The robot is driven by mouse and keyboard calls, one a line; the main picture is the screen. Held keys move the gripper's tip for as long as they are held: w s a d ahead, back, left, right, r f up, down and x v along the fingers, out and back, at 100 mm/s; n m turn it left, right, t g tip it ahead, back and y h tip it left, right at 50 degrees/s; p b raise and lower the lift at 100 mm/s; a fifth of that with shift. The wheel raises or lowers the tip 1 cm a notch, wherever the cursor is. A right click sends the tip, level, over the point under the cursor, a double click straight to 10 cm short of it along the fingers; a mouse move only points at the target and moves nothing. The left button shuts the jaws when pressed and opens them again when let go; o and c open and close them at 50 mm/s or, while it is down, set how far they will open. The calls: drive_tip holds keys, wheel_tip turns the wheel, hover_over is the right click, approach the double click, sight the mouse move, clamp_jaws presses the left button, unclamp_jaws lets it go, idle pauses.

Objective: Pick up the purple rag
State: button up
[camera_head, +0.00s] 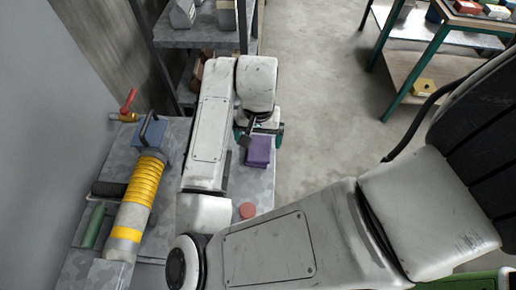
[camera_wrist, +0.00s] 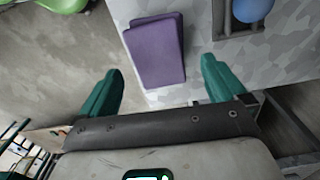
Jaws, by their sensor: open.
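The purple rag (camera_head: 258,151) lies folded flat near the right edge of the grey mottled table (camera_head: 264,190) in the head view. In the wrist view the rag (camera_wrist: 156,50) shows as a flat purple rectangle near the table edge, ahead of the fingers. My gripper (camera_wrist: 158,88) has its two green fingers wide apart with nothing between them. The rag lies beyond the fingertips, between their lines. In the head view my gripper (camera_head: 259,130) is partly hidden by my wrist, close to the rag's far side.
A yellow-banded cylinder (camera_head: 143,190), a green roll (camera_head: 93,227) and a reddish round piece (camera_head: 248,210) are on the table. A blue ball (camera_wrist: 252,9) sits in a grey holder (camera_wrist: 238,31). Shelving (camera_head: 195,38) stands behind; the floor (camera_head: 322,100) right of the table is clear.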

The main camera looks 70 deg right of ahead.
sight(259, 147)
drive_tip(key=shift+f+p, duration=0.4)
drive_tip(key=shift+f, duration=1.95)
drive_tip(key=shift+c, duration=0.5)
drive_tip(key=c, duration=1)
drive_tip(key=shift+o, duration=0.2)
drive_tip(key=shift+r, duration=0.15)
